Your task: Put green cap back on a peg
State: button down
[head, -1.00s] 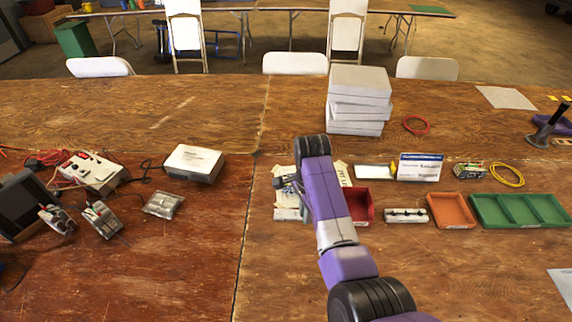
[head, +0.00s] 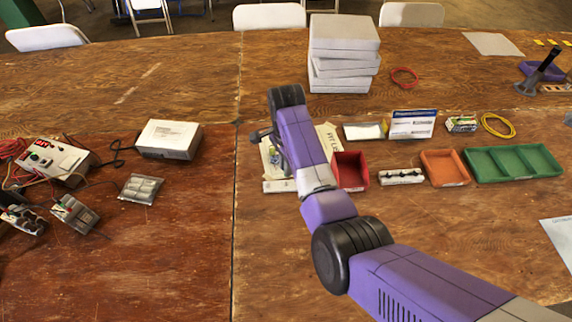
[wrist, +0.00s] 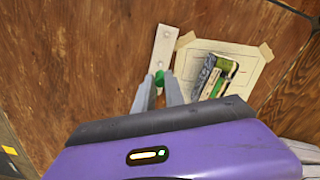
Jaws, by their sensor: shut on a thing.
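My gripper (wrist: 159,84) is shut on the small green cap (wrist: 159,76), which shows between its fingertips in the wrist view. A pale narrow strip (wrist: 164,42) with small round marks lies just beyond the fingertips, and the cap overlaps its near end in the picture. I cannot tell whether the cap touches the strip or whether a peg stands there. In the head view the pale strip (head: 276,186) lies left of my arm, on the table. The cap is hidden there.
A taped paper sheet (wrist: 250,68) with battery-like items lies right of the strip. In the head view a red bin (head: 350,184), a white block with black knobs (head: 402,178), an orange bin (head: 445,181) and a green tray (head: 512,177) stand to the right.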

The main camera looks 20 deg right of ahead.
aim_at(286, 181)
jog(key=shift+f+b, duration=1.55)
jog(key=shift+f, duration=0.75)
jog(key=shift+a+f+p, duration=0.1)
jog(key=shift+f+p, duration=0.1)
jog(key=shift+p, duration=0.2)
dwell(0.5)
jog(key=c, duration=1.3)
grip_release()
jog(key=shift+o, duration=0.9)
jog(key=shift+r, duration=0.1)
